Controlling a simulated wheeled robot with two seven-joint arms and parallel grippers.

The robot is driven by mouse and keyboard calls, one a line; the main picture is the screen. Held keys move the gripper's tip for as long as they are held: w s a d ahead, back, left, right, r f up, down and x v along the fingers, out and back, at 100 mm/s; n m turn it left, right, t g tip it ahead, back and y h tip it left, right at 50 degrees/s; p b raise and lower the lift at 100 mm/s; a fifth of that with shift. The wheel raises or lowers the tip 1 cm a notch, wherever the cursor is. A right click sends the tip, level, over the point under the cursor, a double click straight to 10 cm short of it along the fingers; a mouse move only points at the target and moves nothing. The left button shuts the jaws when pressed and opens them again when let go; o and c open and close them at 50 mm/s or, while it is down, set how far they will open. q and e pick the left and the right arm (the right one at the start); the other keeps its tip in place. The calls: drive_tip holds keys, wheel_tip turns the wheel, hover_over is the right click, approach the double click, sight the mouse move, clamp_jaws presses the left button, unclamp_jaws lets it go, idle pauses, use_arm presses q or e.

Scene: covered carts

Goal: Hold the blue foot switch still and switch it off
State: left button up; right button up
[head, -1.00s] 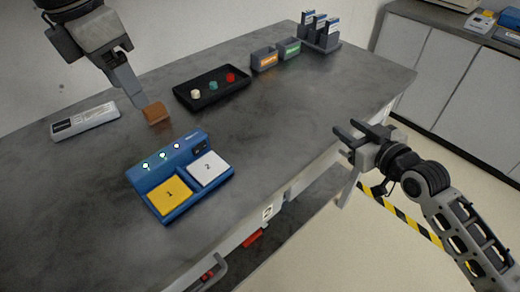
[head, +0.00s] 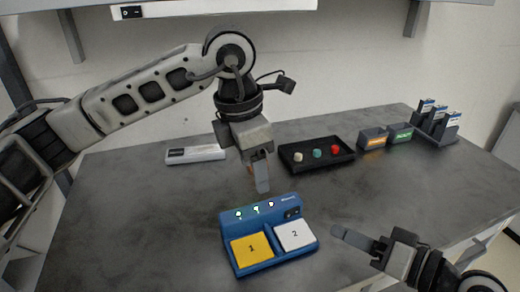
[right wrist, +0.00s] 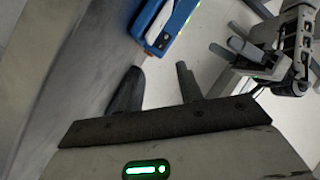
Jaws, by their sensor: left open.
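The blue foot switch (head: 270,262) lies on the grey table, with a yellow pedal marked 1 (head: 251,248), a white pedal marked 2 (head: 295,235) and a small dark switch (head: 292,214) at its back right. Several lights on its back glow, some greenish. My left gripper (head: 259,186) is open, pointing down just behind the foot switch, apart from it. My right gripper (head: 352,244) is right of the foot switch, apart from it. The right wrist view shows its fingers (right wrist: 158,82) spread and empty, with part of the blue foot switch (right wrist: 168,22) beyond them.
A black tray (head: 328,166) with several coloured knobs, orange-labelled (head: 373,139) and green-labelled bins (head: 400,134), and a rack (head: 435,128) stand behind. A white labelled box (head: 196,155) lies at back left. The table's left part is clear. A shelf (head: 210,8) hangs above.

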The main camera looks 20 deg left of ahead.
sight(262, 207)
use_arm(q)
drive_tip(key=f, duration=0.6)
drive_tip(key=w+d+f, duration=0.1)
drive_tip(key=f, duration=0.2)
drive_tip(key=shift+f, duration=0.4)
drive_tip(key=c, duration=1.3)
use_arm(e)
drive_tip(key=c, duration=0.4)
drive_tip(key=shift+a+r+n, duration=0.1)
drive_tip(key=shift+r+n, duration=0.05)
drive_tip(key=shift+n, duration=0.15)
clamp_jaws()
wheel_tip(262, 207, up, 7)
drive_tip(key=n+g+h, duration=0.6)
drive_tip(key=n, duration=1.6)
drive_tip(key=shift+s, duration=0.3)
drive_tip(key=shift+a+r, duration=0.1)
